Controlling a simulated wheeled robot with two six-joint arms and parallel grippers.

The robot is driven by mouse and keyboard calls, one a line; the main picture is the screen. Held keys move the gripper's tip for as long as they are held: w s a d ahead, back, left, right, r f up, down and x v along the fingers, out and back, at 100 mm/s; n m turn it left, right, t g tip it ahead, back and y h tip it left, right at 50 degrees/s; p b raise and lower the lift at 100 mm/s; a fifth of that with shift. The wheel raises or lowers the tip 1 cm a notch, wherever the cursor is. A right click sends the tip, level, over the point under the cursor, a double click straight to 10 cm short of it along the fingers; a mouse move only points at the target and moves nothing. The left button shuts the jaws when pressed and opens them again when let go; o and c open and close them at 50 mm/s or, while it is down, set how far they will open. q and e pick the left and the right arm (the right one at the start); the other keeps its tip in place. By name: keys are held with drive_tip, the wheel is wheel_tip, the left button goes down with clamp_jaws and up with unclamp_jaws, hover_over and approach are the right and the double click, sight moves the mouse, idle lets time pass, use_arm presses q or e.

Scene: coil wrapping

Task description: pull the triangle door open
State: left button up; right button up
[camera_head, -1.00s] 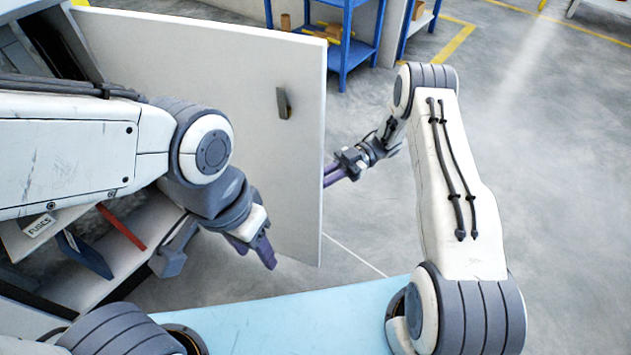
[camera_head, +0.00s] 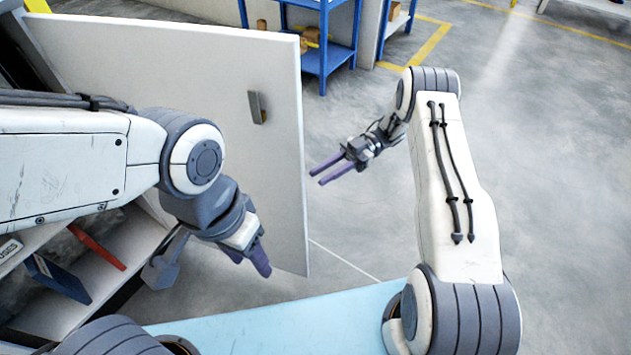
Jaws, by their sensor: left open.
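The white door panel (camera_head: 205,90) stands swung open from the cabinet at left, with a small grey handle (camera_head: 256,107) on the face I see. No triangle mark shows on that face. My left gripper (camera_head: 248,258) is open and empty, in front of the door's lower part in the picture, away from the handle. My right gripper (camera_head: 317,176) is open and empty, with its purple fingertips just right of the door's free edge. I cannot tell its depth from that edge.
The cabinet's lower shelf (camera_head: 62,305) holds a red item (camera_head: 97,246) and a dark blue one (camera_head: 57,277). A blue shelf rack (camera_head: 325,60) stands behind the door. Grey floor (camera_head: 565,150) is open at right.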

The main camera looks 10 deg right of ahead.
use_arm(q)
drive_tip(key=shift+w+d+f+b, duration=0.35)
drive_tip(key=shift+w+d+f, duration=0.15)
drive_tip(key=shift+f, duration=0.1)
use_arm(e)
drive_tip(key=v, duration=0.3)
drive_tip(key=shift+d, duration=0.15)
